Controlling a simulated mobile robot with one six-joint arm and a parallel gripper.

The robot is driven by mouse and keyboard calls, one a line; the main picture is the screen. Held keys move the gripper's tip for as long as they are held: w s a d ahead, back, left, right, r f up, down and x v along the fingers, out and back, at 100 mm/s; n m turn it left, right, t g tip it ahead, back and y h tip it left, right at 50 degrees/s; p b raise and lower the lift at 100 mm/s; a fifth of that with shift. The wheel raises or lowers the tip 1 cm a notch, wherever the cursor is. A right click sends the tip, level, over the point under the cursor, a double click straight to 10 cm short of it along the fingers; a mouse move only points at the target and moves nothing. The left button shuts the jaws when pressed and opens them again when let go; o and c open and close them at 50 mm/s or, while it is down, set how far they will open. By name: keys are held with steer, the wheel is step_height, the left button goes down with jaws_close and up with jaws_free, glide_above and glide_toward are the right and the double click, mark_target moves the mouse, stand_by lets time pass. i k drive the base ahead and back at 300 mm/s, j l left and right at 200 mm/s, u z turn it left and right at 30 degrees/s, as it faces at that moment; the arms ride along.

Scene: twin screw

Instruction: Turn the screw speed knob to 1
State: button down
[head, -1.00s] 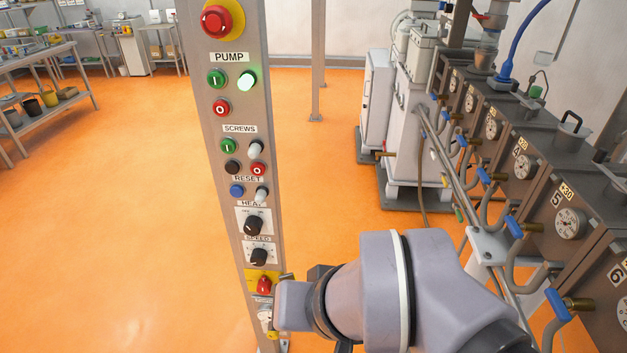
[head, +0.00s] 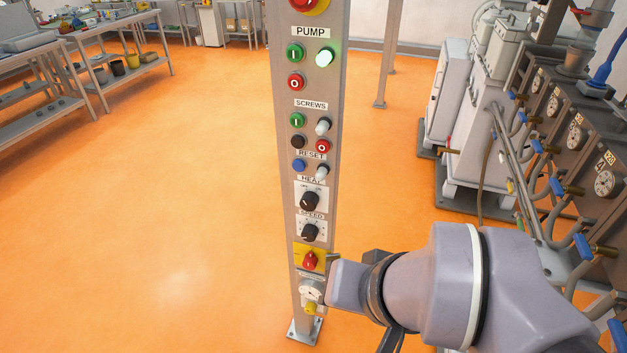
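The black screw speed knob (head: 310,232) sits on a white scale plate under the SPEED label, low on the grey upright panel (head: 283,150). Its pointer and numbers are too small to read, so I cannot tell its setting. My gripper (head: 334,259) is mostly hidden behind my grey wrist, to the lower right of the knob. Only small dark parts show by the panel's right edge, and whether its fingers are open or shut is hidden. The knob is in full view, and nothing visible of my arm covers it.
The black HEAT knob (head: 310,201) is just above. A red knob on a yellow plate (head: 310,261) and a small gauge (head: 311,291) are below. Machinery with valves (head: 570,190) stands right; open orange floor lies left.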

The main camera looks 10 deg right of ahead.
mark_target(310, 233)
steer(key=i+j+z, duration=0.25)
steer(key=j, duration=0.95)
steer(key=j+z, duration=0.3)
steer(key=j, duration=0.95)
